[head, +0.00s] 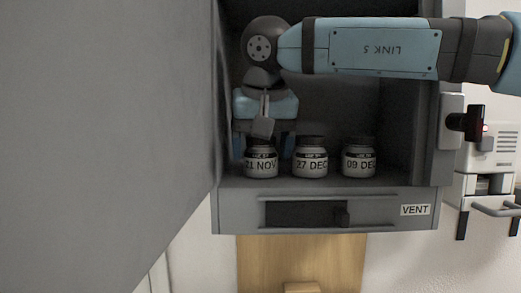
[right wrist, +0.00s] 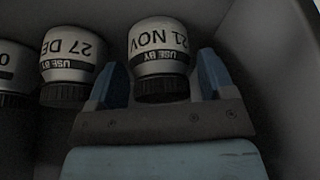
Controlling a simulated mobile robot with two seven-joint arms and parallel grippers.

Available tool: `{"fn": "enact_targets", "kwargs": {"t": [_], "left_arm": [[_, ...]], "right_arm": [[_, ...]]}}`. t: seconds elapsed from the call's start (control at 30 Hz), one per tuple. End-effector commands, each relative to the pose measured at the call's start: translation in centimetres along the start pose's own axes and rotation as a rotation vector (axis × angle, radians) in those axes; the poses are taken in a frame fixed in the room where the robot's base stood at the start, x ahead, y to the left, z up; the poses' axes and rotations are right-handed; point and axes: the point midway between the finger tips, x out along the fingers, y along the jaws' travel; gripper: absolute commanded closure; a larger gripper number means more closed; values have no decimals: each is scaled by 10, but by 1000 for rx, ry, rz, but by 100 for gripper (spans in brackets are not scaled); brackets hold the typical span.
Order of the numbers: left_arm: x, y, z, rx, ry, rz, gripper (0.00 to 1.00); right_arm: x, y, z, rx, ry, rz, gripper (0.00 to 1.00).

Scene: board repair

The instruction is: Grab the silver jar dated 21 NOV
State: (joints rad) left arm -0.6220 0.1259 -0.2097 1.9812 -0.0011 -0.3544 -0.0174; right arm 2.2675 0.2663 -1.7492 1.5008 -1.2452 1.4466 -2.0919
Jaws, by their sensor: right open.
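The silver jar dated 21 NOV (head: 261,164) stands upright with a black lid at the left end of a row on the cabinet floor. My right gripper (head: 264,143) reaches into the cabinet behind and above this jar. In the right wrist view the 21 NOV jar (right wrist: 160,45) appears upside down, between the two blue fingers of my right gripper (right wrist: 163,80). The fingers are open, with one on each side of the jar's lid end. I cannot tell whether either finger touches it. My left gripper is not in view.
The 27 DEC jar (head: 310,164) stands close to the right, then a jar reading 09 DE (head: 358,162). The grey cabinet wall is close on the left. The large open door (head: 100,140) fills the left side. A VENT panel (head: 380,212) lies below the jars.

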Motion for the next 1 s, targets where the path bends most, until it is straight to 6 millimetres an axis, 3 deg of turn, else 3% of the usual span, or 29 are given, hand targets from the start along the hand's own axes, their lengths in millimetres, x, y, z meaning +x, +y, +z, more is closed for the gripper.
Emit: {"fn": "enact_targets", "kwargs": {"t": [0.13, 0.37, 0.53, 0.57, 1.0], "left_arm": [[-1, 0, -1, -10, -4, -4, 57], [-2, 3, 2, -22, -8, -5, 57], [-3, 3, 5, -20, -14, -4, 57], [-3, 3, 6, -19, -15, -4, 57], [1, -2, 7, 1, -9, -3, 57]], "right_arm": [[12, 0, 0, 0, 1, 0, 24], [14, 0, 0, 1, 1, -1, 24], [13, 0, 0, 1, 1, -1, 63], [13, 0, 0, 1, 1, -1, 65], [5, 0, -4, 2, 2, -2, 65]]}}
